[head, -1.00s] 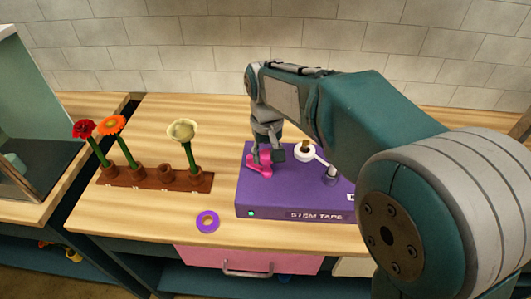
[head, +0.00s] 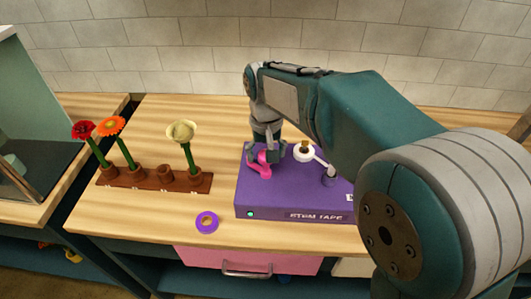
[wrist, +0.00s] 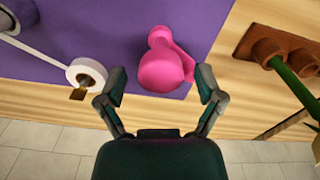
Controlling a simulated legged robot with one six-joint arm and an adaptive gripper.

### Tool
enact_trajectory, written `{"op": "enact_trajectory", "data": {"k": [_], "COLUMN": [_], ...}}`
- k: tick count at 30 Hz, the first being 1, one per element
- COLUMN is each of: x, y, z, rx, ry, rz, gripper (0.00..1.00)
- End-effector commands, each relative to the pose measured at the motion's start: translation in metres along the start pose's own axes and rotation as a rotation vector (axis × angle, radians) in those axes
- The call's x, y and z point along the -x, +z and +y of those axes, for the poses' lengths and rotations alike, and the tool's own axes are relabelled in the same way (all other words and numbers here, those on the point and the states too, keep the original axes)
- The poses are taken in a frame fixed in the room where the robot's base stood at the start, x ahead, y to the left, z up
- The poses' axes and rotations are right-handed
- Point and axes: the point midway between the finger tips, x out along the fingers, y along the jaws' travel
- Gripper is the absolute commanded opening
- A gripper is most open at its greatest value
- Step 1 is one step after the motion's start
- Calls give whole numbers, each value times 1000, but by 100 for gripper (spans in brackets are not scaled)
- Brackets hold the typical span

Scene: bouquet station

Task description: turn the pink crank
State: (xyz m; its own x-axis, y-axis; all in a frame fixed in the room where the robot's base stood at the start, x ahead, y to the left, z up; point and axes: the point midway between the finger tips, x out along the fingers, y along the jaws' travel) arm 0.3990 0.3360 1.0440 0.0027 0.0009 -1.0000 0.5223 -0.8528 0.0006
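The pink crank (head: 264,169) is on top of the purple stem tape box (head: 290,196). In the wrist view, the crank's rounded pink knob (wrist: 160,70) is nearest the camera, and its arm runs behind it to the right. My gripper (head: 266,158) is over the crank, pointing down. In the wrist view my gripper (wrist: 162,78) is open, with one finger on each side of the knob. Gaps show between the knob and both fingers. In the head view the fingers partly hide the crank.
A white tape roll (head: 304,152) and a grey post (head: 329,177) are on the box, right of my gripper. A brown rack (head: 150,178) with flowers stands to the left. A purple ring (head: 207,222) lies on the wooden counter (head: 110,226), which has clear space around it.

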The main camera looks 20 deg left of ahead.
Motion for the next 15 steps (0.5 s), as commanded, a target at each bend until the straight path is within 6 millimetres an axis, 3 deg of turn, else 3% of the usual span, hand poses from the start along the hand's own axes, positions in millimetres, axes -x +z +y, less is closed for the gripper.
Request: {"op": "enact_trajectory", "data": {"k": [8,15], "x": [1,36], "y": [0,-1], "z": [-1,-1], "rx": [1,0], "ry": [0,-1], "rz": [-2,2], "gripper": [88,88]}}
